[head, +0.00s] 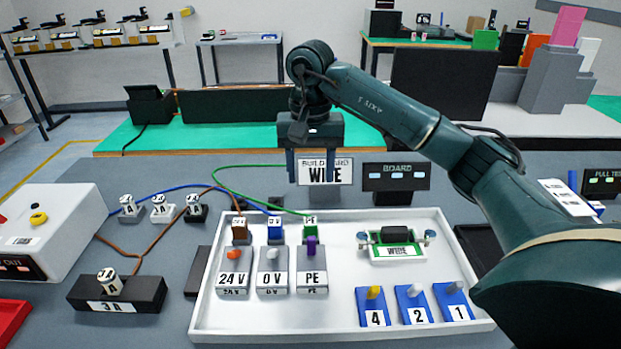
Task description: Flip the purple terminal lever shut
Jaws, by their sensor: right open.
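The purple lever (312,246) stands up at the top of the grey PE terminal block (312,281) in the white tray (350,327). A green plug (310,231) with a green wire sits just behind the lever. My right gripper (319,180) is open and empty, fingers pointing down. It hangs above and behind the PE terminal, in front of the "WIRE" sign, apart from the lever. My left gripper is not in view.
The 24 V block (233,280) with an orange lever and the 0 V block (272,281) stand left of PE. A green board (398,248) and blue numbered blocks (416,308) lie to the right. Blue, brown and green wires loop behind the tray's left side.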

